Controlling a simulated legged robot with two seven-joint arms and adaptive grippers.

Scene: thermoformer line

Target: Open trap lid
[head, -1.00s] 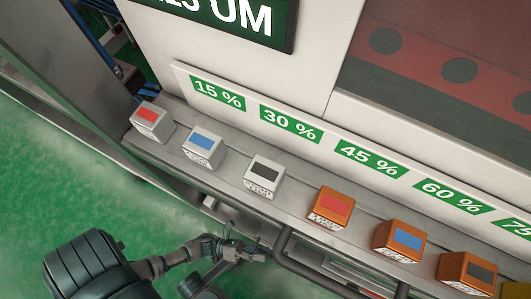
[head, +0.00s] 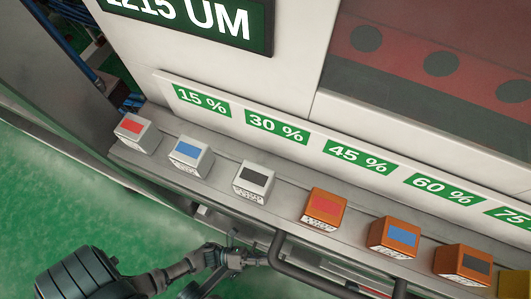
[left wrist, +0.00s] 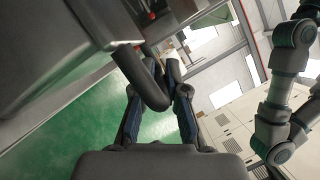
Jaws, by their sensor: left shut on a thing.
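A dark tubular handle (head: 312,278) runs along the front of the machine, below the shelf ledge. In the left wrist view, its bent dark tube (left wrist: 143,80) passes between the fingers. My left gripper (head: 260,257) is at the handle's left end in the head view. In the left wrist view my left gripper (left wrist: 160,98) is shut on the tube. The trap lid cannot be made out clearly. My right gripper is in neither view; a grey jointed arm of mine shows at the right of the left wrist view.
Several labelled boxes, such as a white one with a black top patch (head: 253,182) and an orange one with a red patch (head: 325,209), stand on the ledge above the handle. Green percentage signs (head: 277,127) line the wall behind. Green floor (head: 60,200) is clear at left.

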